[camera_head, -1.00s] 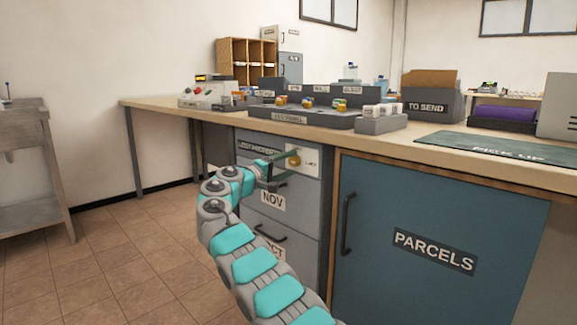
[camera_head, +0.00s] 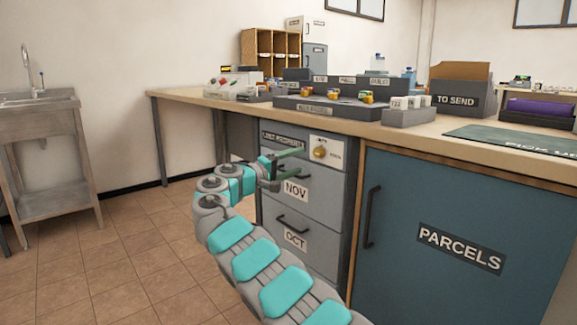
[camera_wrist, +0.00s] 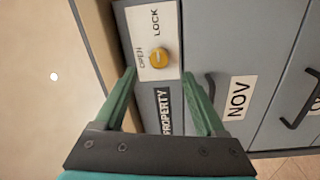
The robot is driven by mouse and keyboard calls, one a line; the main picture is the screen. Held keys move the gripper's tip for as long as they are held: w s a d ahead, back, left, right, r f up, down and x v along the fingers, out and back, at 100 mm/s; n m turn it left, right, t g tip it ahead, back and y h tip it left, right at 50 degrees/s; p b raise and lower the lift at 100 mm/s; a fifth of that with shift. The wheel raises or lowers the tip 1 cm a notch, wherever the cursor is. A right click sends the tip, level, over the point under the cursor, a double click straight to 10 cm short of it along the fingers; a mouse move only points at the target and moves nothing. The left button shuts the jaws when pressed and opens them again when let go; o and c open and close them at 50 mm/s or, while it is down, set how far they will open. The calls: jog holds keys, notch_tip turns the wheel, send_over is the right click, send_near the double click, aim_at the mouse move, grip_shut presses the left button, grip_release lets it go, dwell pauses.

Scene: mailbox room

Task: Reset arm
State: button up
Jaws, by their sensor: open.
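My gripper (camera_head: 288,164) is open and empty in front of the drawer cabinet, at the height of its top drawer. In the wrist view my gripper (camera_wrist: 165,95) shows two green fingers set wide apart. A yellow knob (camera_wrist: 159,57) on a white plate marked OPEN and LOCK shows just beyond the fingertips, and nothing is between the fingers. The knob also shows in the head view (camera_head: 320,152), to the right of my gripper and apart from it.
Drawers marked NOV (camera_head: 296,190) and OCT (camera_head: 295,239) are below. A blue PARCELS door (camera_head: 460,215) is at right. The wooden counter (camera_head: 420,130) holds trays and a TO SEND box (camera_head: 460,90). A sink stand (camera_head: 45,150) is at left; the tiled floor (camera_head: 130,255) between is clear.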

jog(key=s+d+r+m+g+p, duration=0.1)
jog(key=s+d+r+g, duration=0.15)
jog(key=s+d, duration=0.35)
jog(key=s+d+r+g+p, duration=0.1)
jog(key=s+d+g+p, duration=0.15)
jog(key=d, duration=0.55)
jog(key=s+d+f+m+g+y+p, duration=0.15)
jog(key=s+d, duration=0.35)
jog(key=s, duration=0.5)
jog(key=s+d+f+m+g+y+p, duration=0.1)
jog(key=s+d+f+g+y, duration=0.2)
jog(key=s, duration=0.6)
jog(key=s+a+f+m+g+y+p, duration=0.1)
jog(key=s+f+y, duration=0.15)
jog(key=s, duration=0.65)
jog(key=s+a+f+g+y+p, duration=0.15)
jog(key=s+f, duration=0.25)
jog(key=s, duration=0.5)
jog(key=s+a+f+y+p, duration=0.1)
jog(key=s+a+f+y, duration=0.2)
jog(key=s+a, duration=0.3)
jog(key=s+a+f+y+p, duration=0.1)
jog(key=s+a+f+y, duration=0.2)
jog(key=s+a, duration=0.4)
jog(key=s, duration=0.4)
jog(key=shift+s+f+g, duration=0.25)
jog(key=shift+s+g, duration=0.15)
jog(key=shift+y, duration=0.25)
